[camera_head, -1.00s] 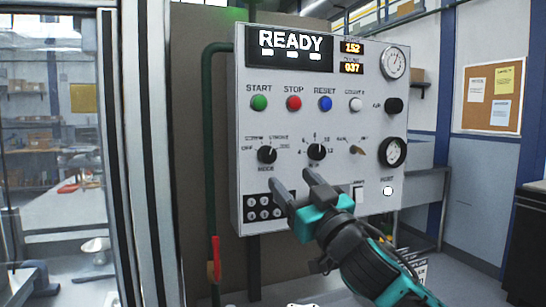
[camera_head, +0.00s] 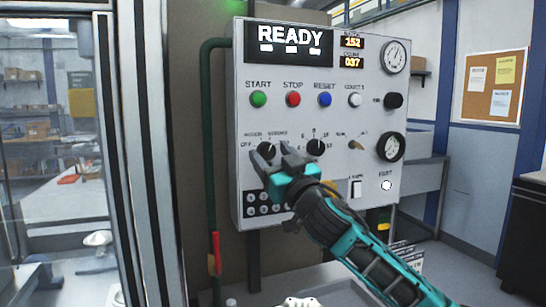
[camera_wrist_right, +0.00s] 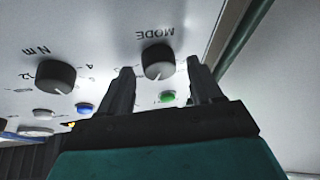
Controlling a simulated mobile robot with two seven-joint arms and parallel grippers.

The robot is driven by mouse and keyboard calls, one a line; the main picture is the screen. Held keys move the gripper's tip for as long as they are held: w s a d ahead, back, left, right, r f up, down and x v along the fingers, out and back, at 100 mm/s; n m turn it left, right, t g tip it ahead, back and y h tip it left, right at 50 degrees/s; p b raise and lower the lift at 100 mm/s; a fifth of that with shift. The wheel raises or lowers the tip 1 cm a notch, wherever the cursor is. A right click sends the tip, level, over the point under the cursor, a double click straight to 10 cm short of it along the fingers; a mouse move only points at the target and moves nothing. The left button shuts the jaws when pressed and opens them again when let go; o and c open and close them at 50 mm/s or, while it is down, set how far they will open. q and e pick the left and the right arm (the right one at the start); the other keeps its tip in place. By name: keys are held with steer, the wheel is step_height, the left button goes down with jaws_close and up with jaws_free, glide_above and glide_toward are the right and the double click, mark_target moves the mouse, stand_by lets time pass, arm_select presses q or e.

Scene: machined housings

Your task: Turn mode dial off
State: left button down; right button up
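The mode dial (camera_head: 266,150) is a black round knob on the lower left of a pale control panel (camera_head: 300,215). It also shows in the right wrist view (camera_wrist_right: 159,62) below an upside-down MODE label. I cannot tell for sure which mark its pointer is at. My right gripper (camera_head: 271,155) is in front of the dial, open. In the right wrist view its two fingers (camera_wrist_right: 158,78) stand apart on either side of the dial, with nothing held between them. I cannot tell whether they touch it. My left gripper is not in view.
A second black knob (camera_head: 315,147) sits close right of the mode dial. Start (camera_head: 258,99), stop (camera_head: 293,99) and reset (camera_head: 325,99) buttons are above. A green pipe (camera_head: 210,130) runs along the panel's left side.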

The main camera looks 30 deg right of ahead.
steer(key=c, duration=1)
steer(key=shift+n, duration=0.5)
steer(key=n+y, duration=0.1)
steer(key=n, duration=0.1)
steer(key=n+g+y, duration=0.1)
steer(key=n+y, duration=0.1)
steer(key=n, duration=0.1)
steer(key=shift+d+r, duration=0.1)
steer(key=shift+d, duration=0.05)
steer(key=n+y, duration=0.1)
steer(key=n, duration=0.1)
steer(key=n+g, duration=0.1)
steer(key=n, duration=0.2)
steer(key=shift+s+d+r+n+g+y, duration=0.1)
steer(key=shift+r+n+g+y, duration=0.1)
steer(key=shift+n+g+y, duration=0.15)
steer(key=n+g, duration=0.1)
steer(key=n, duration=0.3)
steer(key=shift+r+g+y, duration=0.15)
steer(key=shift+g+y, duration=0.1)
steer(key=shift+g, duration=0.1)
steer(key=shift+n+g, duration=0.9)
steer(key=shift+n, duration=1.25)
